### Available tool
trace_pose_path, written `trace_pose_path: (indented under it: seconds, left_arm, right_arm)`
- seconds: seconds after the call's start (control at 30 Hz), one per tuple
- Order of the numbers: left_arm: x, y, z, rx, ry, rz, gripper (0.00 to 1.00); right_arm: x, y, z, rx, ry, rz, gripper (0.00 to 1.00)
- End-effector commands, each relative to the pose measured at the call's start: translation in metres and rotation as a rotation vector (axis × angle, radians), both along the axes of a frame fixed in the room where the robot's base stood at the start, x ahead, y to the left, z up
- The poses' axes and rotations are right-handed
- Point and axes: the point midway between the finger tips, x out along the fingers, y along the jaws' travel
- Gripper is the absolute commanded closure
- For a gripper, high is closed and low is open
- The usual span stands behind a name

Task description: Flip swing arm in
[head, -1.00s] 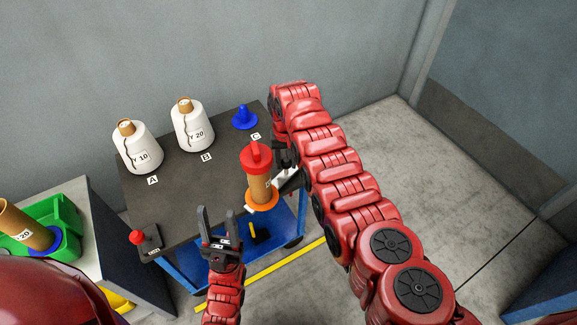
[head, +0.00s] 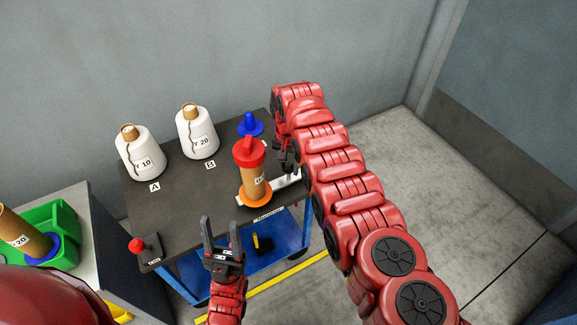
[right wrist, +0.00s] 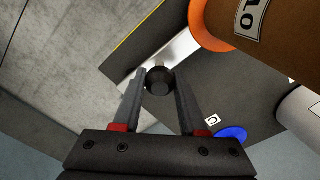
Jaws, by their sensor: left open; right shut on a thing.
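The pale metal swing arm (head: 287,181) lies along the front right part of the dark cart top (head: 190,195). A tan tube (head: 254,180) with a red cap (head: 247,152) and an orange base (head: 253,199) stands upright at the arm's left end. My right gripper (head: 286,165) is shut on a black round knob (right wrist: 160,80) at the arm's other end; the wrist view shows the knob between the fingers. My left gripper (head: 222,230) is open and empty, in front of the cart's front edge.
White cones A (head: 140,155) and B (head: 197,133) stand at the back left, with a blue peg (head: 250,125) to their right. A red-button box (head: 145,249) sits at the front left corner. A green bin (head: 63,222) is on the left table.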

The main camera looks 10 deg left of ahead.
Motion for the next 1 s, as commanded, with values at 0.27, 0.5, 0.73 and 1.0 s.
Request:
trace_pose_path:
  seconds: [0.27, 0.5, 0.73, 1.0]
  left_arm:
    - [0.0000, 0.0000, -0.0003, 0.000, 0.000, 0.000, 0.50]
    - [0.0000, 0.0000, -0.0003, 0.000, 0.000, 0.000, 0.50]
    - [0.0000, 0.0000, -0.0003, 0.000, 0.000, 0.000, 0.50]
    - [0.0000, 0.0000, 0.0012, 0.000, 0.000, 0.000, 0.50]
  right_arm:
    - [-0.0002, 0.0008, -0.0004, 0.002, 0.000, -0.008, 1.00]
    - [0.0000, 0.0010, -0.0003, 0.002, 0.000, -0.007, 0.53]
    - [0.0001, 0.0006, -0.0003, 0.001, 0.000, -0.007, 0.30]
    - [0.0006, 0.0005, 0.0032, 0.001, -0.002, -0.007, 0.30]
